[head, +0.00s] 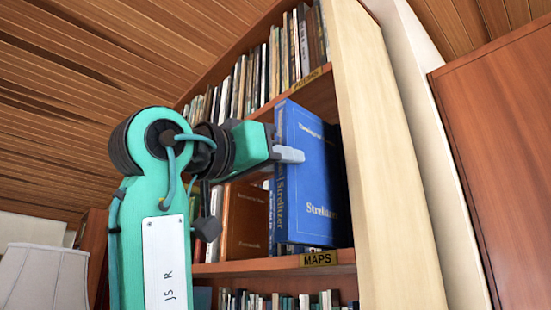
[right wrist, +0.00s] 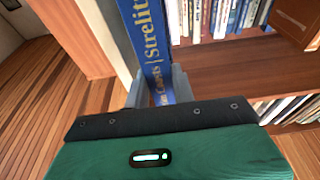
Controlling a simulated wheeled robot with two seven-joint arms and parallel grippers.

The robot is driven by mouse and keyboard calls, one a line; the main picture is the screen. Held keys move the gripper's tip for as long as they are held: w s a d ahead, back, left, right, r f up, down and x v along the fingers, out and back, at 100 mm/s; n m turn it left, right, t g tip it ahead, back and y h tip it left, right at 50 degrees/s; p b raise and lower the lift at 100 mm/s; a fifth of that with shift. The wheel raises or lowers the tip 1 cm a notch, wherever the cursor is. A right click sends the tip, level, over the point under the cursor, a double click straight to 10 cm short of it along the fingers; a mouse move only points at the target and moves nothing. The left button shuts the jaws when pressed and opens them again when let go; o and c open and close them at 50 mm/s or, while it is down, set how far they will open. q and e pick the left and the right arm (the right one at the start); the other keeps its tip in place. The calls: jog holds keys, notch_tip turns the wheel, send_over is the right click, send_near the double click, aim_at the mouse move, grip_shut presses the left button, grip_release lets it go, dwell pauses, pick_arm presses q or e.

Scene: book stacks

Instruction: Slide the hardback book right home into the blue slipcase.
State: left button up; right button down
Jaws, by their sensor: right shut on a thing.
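A blue hardback book (head: 312,190) with "Strelitzer" in pale letters on its cover and spine stands upright at the right end of the middle shelf. Its spine faces out, and it also shows in the right wrist view (right wrist: 150,40). My right gripper (head: 287,154) is shut on the book from the spine side, with one pale finger against the cover. In the right wrist view a finger lies on each side of the spine. I cannot make out a separate blue slipcase. The back of the book is in the shelf's shadow. My left gripper is not in view.
A brown book (head: 246,222) and others stand left of the blue book. The pale bookcase side (head: 385,170) rises close on the right. The shelf edge bears a "MAPS" label (head: 318,259). Rows of books fill the shelves above and below. A lampshade (head: 42,278) stands lower left.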

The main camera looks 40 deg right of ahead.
jog(key=shift+d, duration=0.45)
dwell(0.5)
jog(key=shift+d, duration=0.4)
jog(key=shift+w+d, duration=0.1)
jog(key=shift+d, duration=0.45)
jog(key=shift+d+b, duration=0.3)
jog(key=shift+d, duration=0.4)
jog(key=shift+w+d, duration=0.1)
jog(key=shift+d, duration=0.25)
jog(key=shift+d, duration=0.35)
jog(key=c, duration=1.1)
grip_release()
